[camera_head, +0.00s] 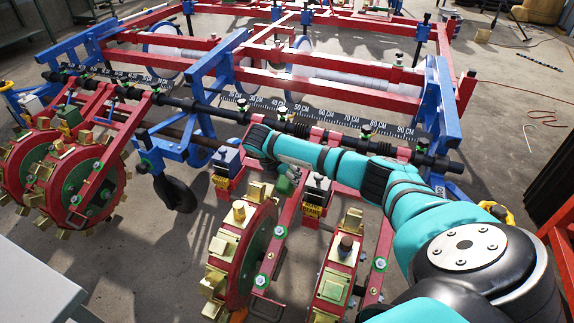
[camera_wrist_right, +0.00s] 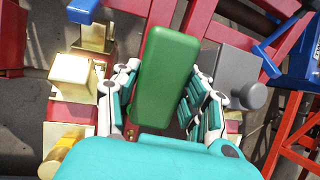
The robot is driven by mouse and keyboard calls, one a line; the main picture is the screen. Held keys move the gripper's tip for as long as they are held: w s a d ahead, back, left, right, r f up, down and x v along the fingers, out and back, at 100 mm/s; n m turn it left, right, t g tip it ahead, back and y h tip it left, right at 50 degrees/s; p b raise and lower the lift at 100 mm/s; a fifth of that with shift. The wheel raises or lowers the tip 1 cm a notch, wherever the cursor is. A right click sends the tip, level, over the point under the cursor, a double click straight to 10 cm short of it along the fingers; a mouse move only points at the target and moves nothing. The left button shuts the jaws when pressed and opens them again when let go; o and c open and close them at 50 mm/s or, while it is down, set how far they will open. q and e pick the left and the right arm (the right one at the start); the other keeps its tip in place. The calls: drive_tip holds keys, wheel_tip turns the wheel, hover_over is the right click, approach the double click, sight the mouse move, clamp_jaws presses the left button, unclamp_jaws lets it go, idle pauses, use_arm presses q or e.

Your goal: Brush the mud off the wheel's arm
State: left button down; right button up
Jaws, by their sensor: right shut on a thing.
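My right gripper (camera_wrist_right: 165,108) is shut on a green block-shaped brush (camera_wrist_right: 165,72), with jointed white and teal fingers along both sides. The brush's bristles are hidden. In the head view my right arm reaches in from the right, and its wrist is over the planter's front bar. A red-rimmed punch wheel (camera_head: 268,238) with brass-coloured punches stands below it, near a red wheel arm (camera_head: 286,226). I cannot make out mud on the arm; my own arm covers part of this area. My left gripper is not in view.
Another punch wheel (camera_head: 340,262) stands close on the right, and more wheels (camera_head: 85,185) stand at the left. The blue and red planter frame (camera_head: 330,88) fills the back. A grey tabletop (camera_head: 35,290) is at lower left.

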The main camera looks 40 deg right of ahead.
drive_tip(key=shift+r+y+p, duration=0.4)
drive_tip(key=shift+r+y, duration=0.1)
drive_tip(key=shift+y, duration=0.1)
drive_tip(key=shift+d+r+y+p, duration=0.15)
drive_tip(key=shift+r+y+p, duration=0.3)
drive_tip(key=shift+r+y, duration=0.45)
drive_tip(key=shift+y, duration=0.5)
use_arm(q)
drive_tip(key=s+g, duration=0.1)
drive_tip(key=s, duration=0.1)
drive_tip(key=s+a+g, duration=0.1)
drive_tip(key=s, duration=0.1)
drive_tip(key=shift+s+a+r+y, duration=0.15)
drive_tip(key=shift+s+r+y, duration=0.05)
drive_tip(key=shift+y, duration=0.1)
use_arm(e)
drive_tip(key=shift+a, duration=0.2)
